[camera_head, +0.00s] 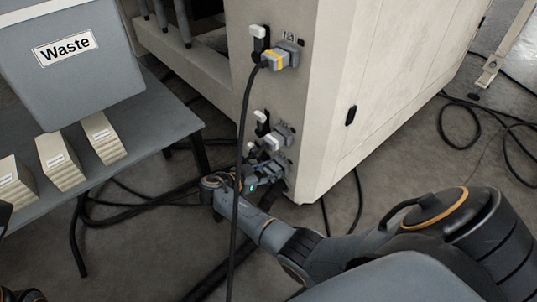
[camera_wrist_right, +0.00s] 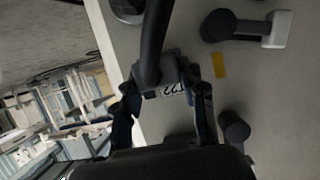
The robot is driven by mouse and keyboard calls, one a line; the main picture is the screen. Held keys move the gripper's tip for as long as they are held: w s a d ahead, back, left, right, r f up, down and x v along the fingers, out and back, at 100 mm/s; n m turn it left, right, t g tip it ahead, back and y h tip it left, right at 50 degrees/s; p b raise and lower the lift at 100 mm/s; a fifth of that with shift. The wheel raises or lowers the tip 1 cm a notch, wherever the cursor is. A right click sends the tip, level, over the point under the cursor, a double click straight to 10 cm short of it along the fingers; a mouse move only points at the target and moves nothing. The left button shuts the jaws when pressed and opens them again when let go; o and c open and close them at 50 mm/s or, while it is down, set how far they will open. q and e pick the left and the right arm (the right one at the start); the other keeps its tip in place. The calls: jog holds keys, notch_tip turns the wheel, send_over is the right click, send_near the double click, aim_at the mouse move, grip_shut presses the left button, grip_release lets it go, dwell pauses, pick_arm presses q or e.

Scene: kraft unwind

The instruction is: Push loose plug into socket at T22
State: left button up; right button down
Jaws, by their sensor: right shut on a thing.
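My right gripper (camera_head: 262,178) is at the lowest socket position on the pale machine panel, low on the machine's corner. In the right wrist view its two fingers (camera_wrist_right: 165,108) are on either side of a dark grey plug (camera_wrist_right: 172,70), shut on it. A black cable (camera_wrist_right: 155,35) leads up from the plug. A label reading T22 (camera_wrist_right: 172,88), upside down, shows between the fingers. The plug is close to the panel; I cannot tell how deep it sits in its socket.
Above are a grey plug with a yellow band (camera_head: 285,56) and a grey connector (camera_head: 281,134), each beside a black-and-white lever. A hanging cable (camera_head: 238,190) crosses before my right arm. A bench (camera_head: 150,125) with a Waste bin (camera_head: 75,75) stands left. Cables cover the floor.

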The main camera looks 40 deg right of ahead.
jog(key=c, duration=0.7)
grip_release()
